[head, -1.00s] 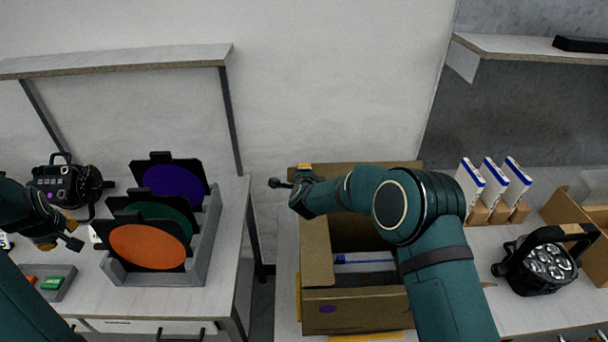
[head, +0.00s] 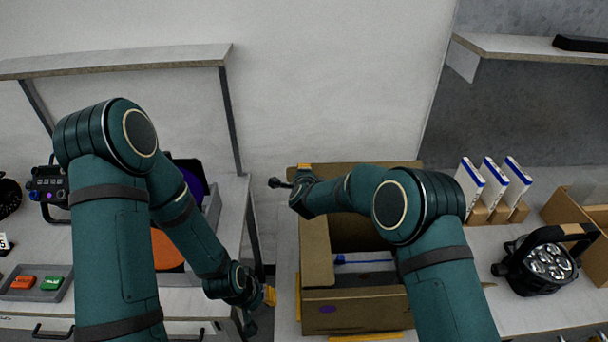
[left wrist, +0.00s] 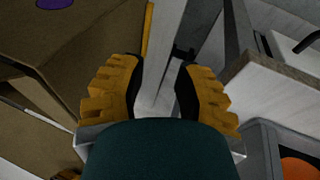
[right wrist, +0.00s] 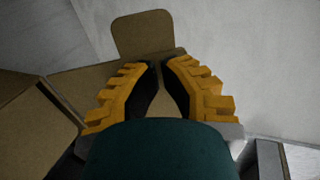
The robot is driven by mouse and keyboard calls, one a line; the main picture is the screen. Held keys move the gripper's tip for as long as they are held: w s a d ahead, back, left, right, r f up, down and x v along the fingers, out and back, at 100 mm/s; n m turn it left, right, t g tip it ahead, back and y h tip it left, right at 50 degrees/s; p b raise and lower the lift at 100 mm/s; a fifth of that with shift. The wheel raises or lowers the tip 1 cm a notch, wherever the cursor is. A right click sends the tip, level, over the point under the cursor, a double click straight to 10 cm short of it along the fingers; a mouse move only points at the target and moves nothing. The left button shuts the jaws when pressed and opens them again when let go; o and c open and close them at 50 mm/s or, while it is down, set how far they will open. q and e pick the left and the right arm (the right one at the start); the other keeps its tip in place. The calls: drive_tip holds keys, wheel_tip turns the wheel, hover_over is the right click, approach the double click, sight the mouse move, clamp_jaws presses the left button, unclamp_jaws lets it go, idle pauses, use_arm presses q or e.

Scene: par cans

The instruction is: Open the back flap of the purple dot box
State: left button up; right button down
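The purple dot box (head: 340,318) is a brown cardboard box on the right-hand table, with a purple dot on its front. Its top is open in the middle and a white and blue item (head: 362,258) lies inside. Cardboard shows along its back edge (head: 405,166), partly behind my right arm. My right gripper (head: 280,184) is at the box's back left corner. In the right wrist view its fingertips (right wrist: 160,64) nearly meet, with nothing between them, and a cardboard flap (right wrist: 143,33) lies beyond. My left gripper (head: 258,306) is left of the box; its fingers (left wrist: 162,64) are apart and empty.
A gap separates the two tables. On the left table (head: 230,215) are colour filters in a grey rack, mostly behind my left arm, and a small tray (head: 38,284). Right of the box stand white-blue cartons (head: 495,185), a par can (head: 545,262) and another cardboard box (head: 575,215).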

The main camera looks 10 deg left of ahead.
drive_tip(key=shift+w+f+b, duration=0.1)
drive_tip(key=shift+b, duration=0.3)
drive_tip(key=shift+w+a+f+b, duration=0.15)
drive_tip(key=shift+w+b, duration=0.15)
drive_tip(key=shift+b, duration=0.2)
use_arm(q)
drive_tip(key=s+d+f+m+g+h, duration=0.1)
drive_tip(key=s+d+f+m, duration=0.1)
drive_tip(key=d, duration=0.8)
drive_tip(key=shift+s+d+f+h, duration=0.25)
drive_tip(key=shift+s+f, duration=0.25)
drive_tip(key=shift+f, duration=0.25)
use_arm(e)
drive_tip(key=shift+s+r, duration=0.1)
drive_tip(key=shift+r, duration=0.1)
drive_tip(key=v, duration=1.2)
